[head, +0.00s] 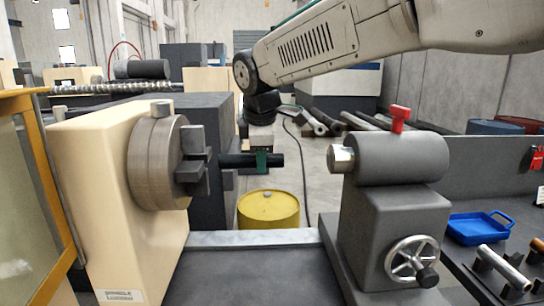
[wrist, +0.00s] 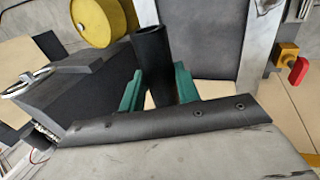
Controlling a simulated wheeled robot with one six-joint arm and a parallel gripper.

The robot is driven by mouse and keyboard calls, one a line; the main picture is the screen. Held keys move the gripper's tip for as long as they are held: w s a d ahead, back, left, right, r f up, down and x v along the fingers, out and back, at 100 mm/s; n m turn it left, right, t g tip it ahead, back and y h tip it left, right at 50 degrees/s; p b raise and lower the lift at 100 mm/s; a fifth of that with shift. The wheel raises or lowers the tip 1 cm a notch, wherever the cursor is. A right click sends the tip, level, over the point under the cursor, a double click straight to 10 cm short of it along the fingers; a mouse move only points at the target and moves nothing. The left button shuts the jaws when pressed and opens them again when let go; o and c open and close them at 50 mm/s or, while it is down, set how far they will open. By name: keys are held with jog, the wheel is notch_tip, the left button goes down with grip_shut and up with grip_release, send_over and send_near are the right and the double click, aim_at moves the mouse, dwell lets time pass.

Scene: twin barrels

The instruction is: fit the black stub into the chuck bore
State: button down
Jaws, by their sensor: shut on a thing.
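The black stub (head: 238,160) lies level in the head view, between the chuck and the tailstock. My gripper (head: 263,160) has green fingers shut around it right of its middle. The round grey chuck (head: 153,165) is on the cream headstock at left, with dark stepped jaws (head: 193,150). The stub's left end is close beside the jaws; I cannot tell whether it touches or enters them. The bore is hidden behind the jaws. In the wrist view the stub (wrist: 152,55) stands out between the green fingers (wrist: 158,88), its open hollow end at the top.
The grey tailstock (head: 400,160) with red lever (head: 399,117) and handwheel (head: 412,262) stands at right. A yellow barrel (head: 268,209) is on the floor behind the lathe bed (head: 255,270). A blue tray (head: 480,228) lies at far right. The space above the bed is clear.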

aim_at(235, 155)
jog(key=shift+a, duration=0.95)
jog(key=shift+a+r, duration=0.15)
jog(key=shift+a, duration=1.9)
dwell(5.0)
